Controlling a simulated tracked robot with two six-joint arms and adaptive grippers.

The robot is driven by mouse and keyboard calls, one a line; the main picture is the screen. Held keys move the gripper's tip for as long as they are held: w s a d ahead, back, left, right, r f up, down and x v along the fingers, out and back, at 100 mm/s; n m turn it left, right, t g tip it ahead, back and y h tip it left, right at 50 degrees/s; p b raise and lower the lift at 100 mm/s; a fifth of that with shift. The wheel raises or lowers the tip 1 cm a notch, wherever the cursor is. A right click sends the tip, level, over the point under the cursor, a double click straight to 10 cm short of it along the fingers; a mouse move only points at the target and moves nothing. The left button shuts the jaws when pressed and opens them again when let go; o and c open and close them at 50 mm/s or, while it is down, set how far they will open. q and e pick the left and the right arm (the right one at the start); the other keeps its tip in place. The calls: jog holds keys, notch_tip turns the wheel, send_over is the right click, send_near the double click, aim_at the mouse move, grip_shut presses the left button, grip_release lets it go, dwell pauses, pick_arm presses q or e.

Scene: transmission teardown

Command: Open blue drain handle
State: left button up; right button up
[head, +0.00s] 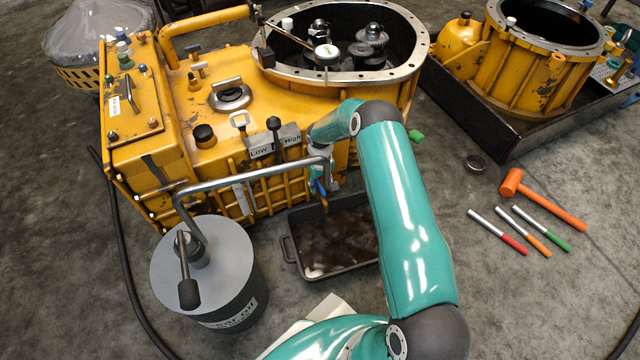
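The yellow transmission housing (235,110) stands at the upper left with its round flanged top open. A small blue piece, apparently the drain handle (321,188), shows low on its front side. My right arm comes up from the bottom, and its gripper (326,180) is down at the housing's front, close to the blue handle. The gripper is small and partly hidden by the arm and a grey pipe, so I cannot tell whether it touches the handle or how its fingers stand. A dark drain pan (290,258) sits on the floor below. My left gripper is not in view.
A grey oil drum (230,280) with a bent pipe (250,178) stands at left, the pipe reaching toward my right gripper. An orange hammer (545,200) and several markers lie at right. A second yellow housing (540,75) sits in a black tray (508,143).

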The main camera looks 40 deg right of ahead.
jog(key=shift+c, duration=0.3)
grip_shut()
jog(key=shift+n, duration=0.5)
jog(key=shift+o, duration=0.3)
grip_release()
jog(key=shift+r, duration=0.1)
notch_tip(320, 180, up, 12)
